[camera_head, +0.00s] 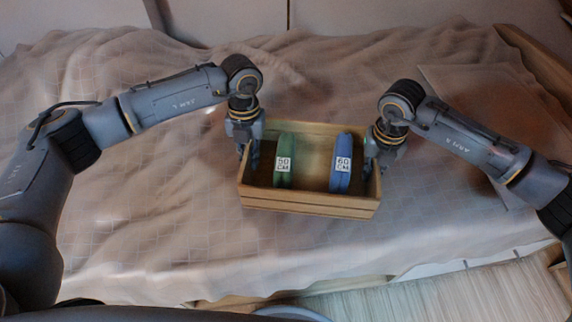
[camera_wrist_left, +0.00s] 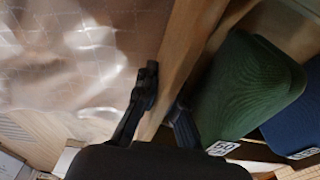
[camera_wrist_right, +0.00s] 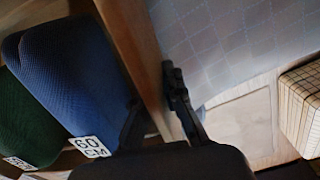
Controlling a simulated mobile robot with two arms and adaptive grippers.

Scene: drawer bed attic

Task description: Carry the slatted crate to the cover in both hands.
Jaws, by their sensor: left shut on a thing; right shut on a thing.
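The slatted crate (camera_head: 310,203) is a wooden box at the middle of the head view, over the beige cover (camera_head: 150,240). I cannot tell whether it touches the cover. It holds a green item (camera_head: 284,150) and a blue item (camera_head: 342,152), with white labels reading 50 CM and 60 CM. My left gripper (camera_head: 252,165) is shut on the crate's left wall, which also shows in the left wrist view (camera_wrist_left: 185,45). My right gripper (camera_head: 374,165) is shut on the right wall, which also shows in the right wrist view (camera_wrist_right: 135,45).
The rumpled cover spreads widely around the crate, with bare room to the left and in front. A flat board (camera_head: 470,85) lies at the right under my right arm. A wooden rail (camera_head: 540,70) runs along the right edge. Pale flooring (camera_head: 450,300) shows at the front right.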

